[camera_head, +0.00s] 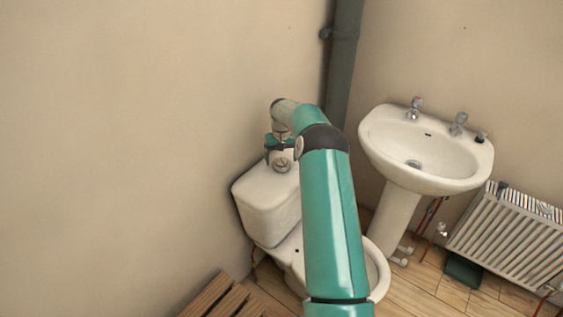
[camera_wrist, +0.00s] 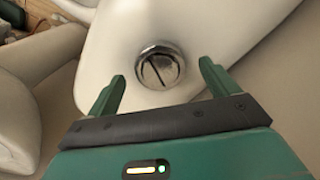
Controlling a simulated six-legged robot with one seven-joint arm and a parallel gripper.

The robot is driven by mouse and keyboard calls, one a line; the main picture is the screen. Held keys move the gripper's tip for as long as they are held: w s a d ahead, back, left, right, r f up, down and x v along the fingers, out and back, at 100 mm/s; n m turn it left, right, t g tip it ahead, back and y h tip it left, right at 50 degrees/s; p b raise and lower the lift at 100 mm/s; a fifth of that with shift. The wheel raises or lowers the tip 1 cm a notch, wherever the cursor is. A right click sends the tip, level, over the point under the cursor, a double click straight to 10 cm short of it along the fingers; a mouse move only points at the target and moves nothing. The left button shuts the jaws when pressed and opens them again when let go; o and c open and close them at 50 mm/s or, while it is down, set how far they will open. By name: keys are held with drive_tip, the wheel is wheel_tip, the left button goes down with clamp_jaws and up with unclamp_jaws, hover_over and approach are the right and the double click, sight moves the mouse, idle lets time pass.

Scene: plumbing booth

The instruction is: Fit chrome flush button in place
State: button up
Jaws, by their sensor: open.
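The chrome flush button (camera_wrist: 159,67) is round with a dark slanted split line. It sits on the lid of the white toilet cistern (camera_wrist: 215,45) in the wrist view. My gripper (camera_wrist: 163,76) is open, with its two green fingers apart on either side of the button's near side and nothing visibly held between them. In the head view the button (camera_head: 282,163) shows on top of the cistern (camera_head: 268,212), just below my gripper (camera_head: 279,148). Whether the button is fully seated in the lid, I cannot tell.
A white washbasin (camera_head: 430,150) on a pedestal stands to the right. A radiator (camera_head: 510,235) is at the far right, and a dark pipe (camera_head: 342,60) runs up the corner. A wooden slatted piece (camera_head: 222,298) lies at the bottom. The wall is close behind the cistern.

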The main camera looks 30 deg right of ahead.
wheel_tip(320, 180, up, 12)
drive_tip(key=shift+f, duration=0.25)
drive_tip(key=shift+s, duration=0.1)
idle(0.6)
